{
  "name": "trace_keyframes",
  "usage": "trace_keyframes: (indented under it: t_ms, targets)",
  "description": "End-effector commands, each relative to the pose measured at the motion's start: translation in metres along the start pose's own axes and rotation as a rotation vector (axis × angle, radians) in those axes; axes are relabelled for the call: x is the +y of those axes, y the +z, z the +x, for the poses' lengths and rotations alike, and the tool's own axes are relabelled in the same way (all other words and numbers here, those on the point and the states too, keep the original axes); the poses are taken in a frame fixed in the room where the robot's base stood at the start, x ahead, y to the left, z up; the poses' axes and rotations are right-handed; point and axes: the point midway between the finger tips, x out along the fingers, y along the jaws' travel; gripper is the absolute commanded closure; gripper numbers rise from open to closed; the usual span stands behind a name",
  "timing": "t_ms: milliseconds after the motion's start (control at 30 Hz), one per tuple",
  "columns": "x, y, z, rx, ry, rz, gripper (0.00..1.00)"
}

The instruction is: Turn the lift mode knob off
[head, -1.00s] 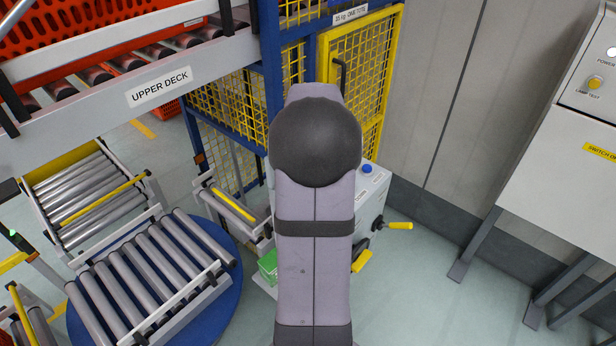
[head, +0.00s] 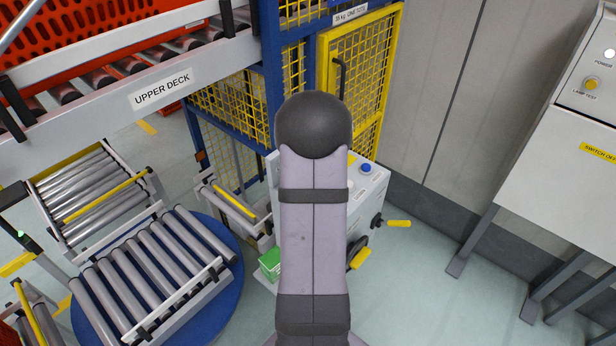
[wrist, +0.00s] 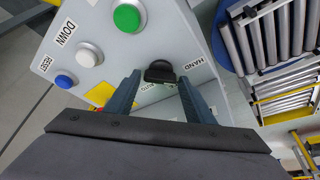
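In the wrist view, a black knob (wrist: 160,72) is on the grey control box (wrist: 192,55), with a HAND label to its right and a partly covered label below it. My gripper (wrist: 159,78) is open, with one finger on each side of the knob. Gaps show between the fingertips and the knob, and I cannot tell how deep the fingers reach. In the head view, the control box (head: 377,182) stands behind my arm, which hides the knob and my gripper.
A green button (wrist: 127,17), a white button (wrist: 89,54) and a blue button (wrist: 64,81) are near the knob. A yellow-handled crank (head: 397,223) sticks out of the box's right side. A yellow mesh gate (head: 357,85) stands behind. A roller turntable (head: 160,275) is at left.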

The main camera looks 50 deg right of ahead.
Motion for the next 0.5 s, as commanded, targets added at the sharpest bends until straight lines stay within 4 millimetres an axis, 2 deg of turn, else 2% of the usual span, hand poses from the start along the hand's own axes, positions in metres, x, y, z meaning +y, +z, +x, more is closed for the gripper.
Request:
trace_keyframes:
  t_ms: [33, 100, 500]
  targets:
    - [0.0, -0.0001, -0.0002, 0.0, 0.0, 0.0, 0.65]
    - [0.0001, -0.0001, -0.0002, 0.0, 0.0, 0.0, 0.81]
    - [-0.0004, -0.0001, -0.0004, 0.0, 0.015, 0.032, 0.82]
